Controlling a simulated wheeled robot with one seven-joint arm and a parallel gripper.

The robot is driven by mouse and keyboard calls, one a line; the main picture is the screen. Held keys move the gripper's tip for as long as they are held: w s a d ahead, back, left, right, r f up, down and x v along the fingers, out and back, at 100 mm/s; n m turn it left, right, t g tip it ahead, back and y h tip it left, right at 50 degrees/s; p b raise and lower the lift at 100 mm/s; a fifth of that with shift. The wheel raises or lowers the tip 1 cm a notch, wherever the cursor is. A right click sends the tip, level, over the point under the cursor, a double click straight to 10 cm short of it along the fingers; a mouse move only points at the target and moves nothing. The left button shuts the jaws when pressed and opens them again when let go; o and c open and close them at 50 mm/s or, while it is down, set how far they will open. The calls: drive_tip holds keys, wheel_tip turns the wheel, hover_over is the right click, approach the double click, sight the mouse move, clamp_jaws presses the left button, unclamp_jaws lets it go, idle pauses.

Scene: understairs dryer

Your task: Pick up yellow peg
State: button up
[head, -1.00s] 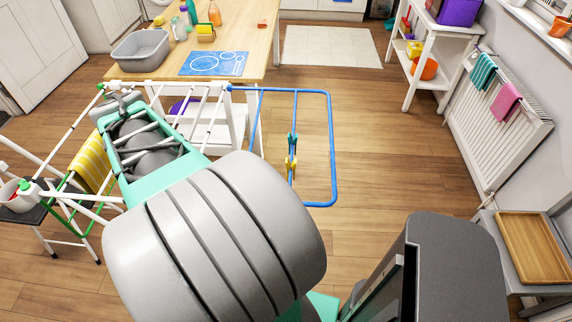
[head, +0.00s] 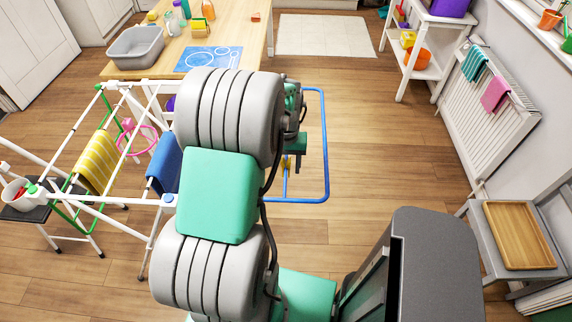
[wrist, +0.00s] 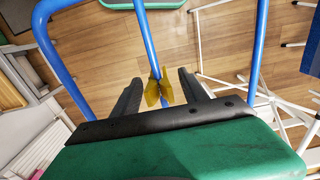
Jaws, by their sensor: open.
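The yellow peg (wrist: 152,96) is clipped on a thin blue bar of the drying rack's blue end frame (wrist: 50,45). In the wrist view it sits between the two dark fingers of my gripper (wrist: 160,84). The fingers are open, one on each side, with gaps to the peg. In the head view only a small part of the yellow peg (head: 285,163) shows beside my gripper, and my arm hides much of that area. I cannot see the blue-green peg there now.
The white drying rack (head: 70,135) holds a yellow striped cloth (head: 97,160) and a blue cloth (head: 164,170). A wooden table (head: 235,45) with a grey tub (head: 135,47) stands behind. A radiator (head: 490,95) and a chair with a wooden tray (head: 518,235) are at right. Floor right of the blue frame is clear.

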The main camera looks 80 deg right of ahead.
drive_tip(key=shift+f, duration=0.4)
drive_tip(key=shift+c, duration=0.5)
clamp_jaws()
